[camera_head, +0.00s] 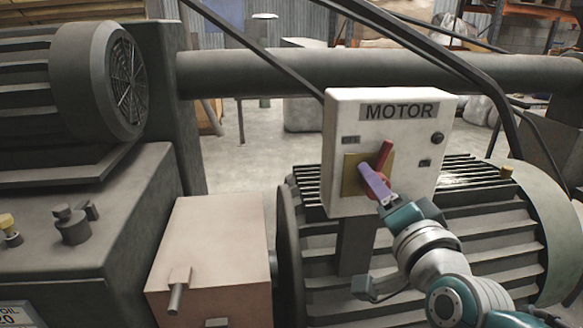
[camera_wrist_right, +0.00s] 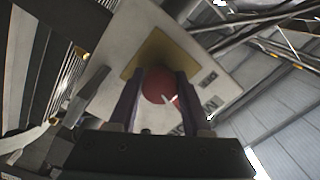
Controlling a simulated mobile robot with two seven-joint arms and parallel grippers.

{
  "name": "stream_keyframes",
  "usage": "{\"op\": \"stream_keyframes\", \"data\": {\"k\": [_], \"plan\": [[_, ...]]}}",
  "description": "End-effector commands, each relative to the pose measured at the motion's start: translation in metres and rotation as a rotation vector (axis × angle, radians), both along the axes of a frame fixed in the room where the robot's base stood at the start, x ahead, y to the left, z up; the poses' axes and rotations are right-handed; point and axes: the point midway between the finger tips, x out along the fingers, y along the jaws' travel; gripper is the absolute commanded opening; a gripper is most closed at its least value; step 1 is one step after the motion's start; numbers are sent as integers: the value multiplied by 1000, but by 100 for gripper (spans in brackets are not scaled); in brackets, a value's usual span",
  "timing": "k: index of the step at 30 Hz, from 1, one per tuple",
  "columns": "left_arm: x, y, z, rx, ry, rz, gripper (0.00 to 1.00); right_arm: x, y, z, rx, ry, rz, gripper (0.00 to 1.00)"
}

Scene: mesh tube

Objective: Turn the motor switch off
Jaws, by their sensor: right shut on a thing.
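The motor switch is a red rotary handle (camera_head: 384,156) on a yellow plate (camera_head: 351,170), on the front of a white box (camera_head: 343,115) labelled MOTOR. The handle is tilted, its upper end leaning to the right. My right gripper (camera_head: 372,180), with purple fingers, comes from the lower right and is shut on the handle. In the right wrist view the red switch (camera_wrist_right: 158,86) sits between the two purple fingers, against the yellow plate (camera_wrist_right: 152,50). The fingers cover part of the handle. My left gripper is not in view.
A large finned motor (camera_head: 470,230) stands below and behind the box. A pinkish box with a lever (camera_head: 210,250) and a dark machine (camera_head: 80,220) are at left. A thick pipe (camera_head: 260,72) and slanting dark bars pass behind and above the box.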

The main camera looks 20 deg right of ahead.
Motion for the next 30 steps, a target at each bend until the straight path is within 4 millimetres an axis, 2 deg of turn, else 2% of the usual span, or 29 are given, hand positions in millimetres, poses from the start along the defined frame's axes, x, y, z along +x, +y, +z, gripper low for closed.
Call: {"op": "stream_keyframes", "data": {"k": [13,30], "plan": [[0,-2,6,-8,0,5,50,0,0,1,-262,61,-1,0],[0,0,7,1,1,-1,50,0,0,0,-320,74,0,0]]}}
